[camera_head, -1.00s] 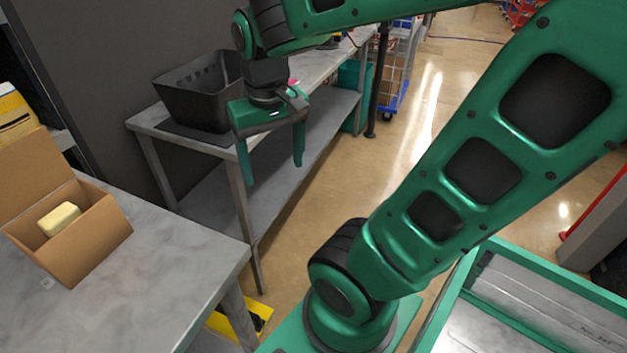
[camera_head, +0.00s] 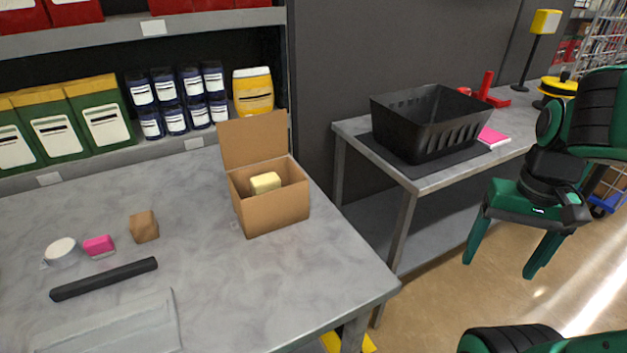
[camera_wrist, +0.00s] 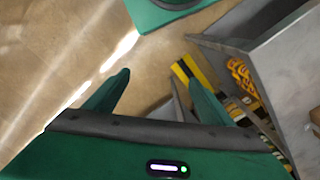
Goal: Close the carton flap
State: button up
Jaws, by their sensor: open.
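The brown cardboard carton (camera_head: 272,213) stands on the grey table. Its flap (camera_head: 254,138) stands up at the back edge, so the carton is open on top. A pale yellow block (camera_head: 265,182) lies inside. My gripper (camera_head: 497,268) is open and empty, to the right of the table, over the floor and well apart from the carton.
The grey table (camera_head: 220,295) also bears a tape roll (camera_head: 61,252), a pink block (camera_head: 99,246), a small brown block (camera_head: 143,226) and a black bar (camera_head: 104,279). A black bin (camera_head: 428,125) stands on the second table. Shelves with containers rise behind.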

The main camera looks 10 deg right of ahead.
aim_at(249, 139)
jog(key=u, duration=0.8)
jog(key=i, duration=0.25)
jog(key=z, duration=0.25)
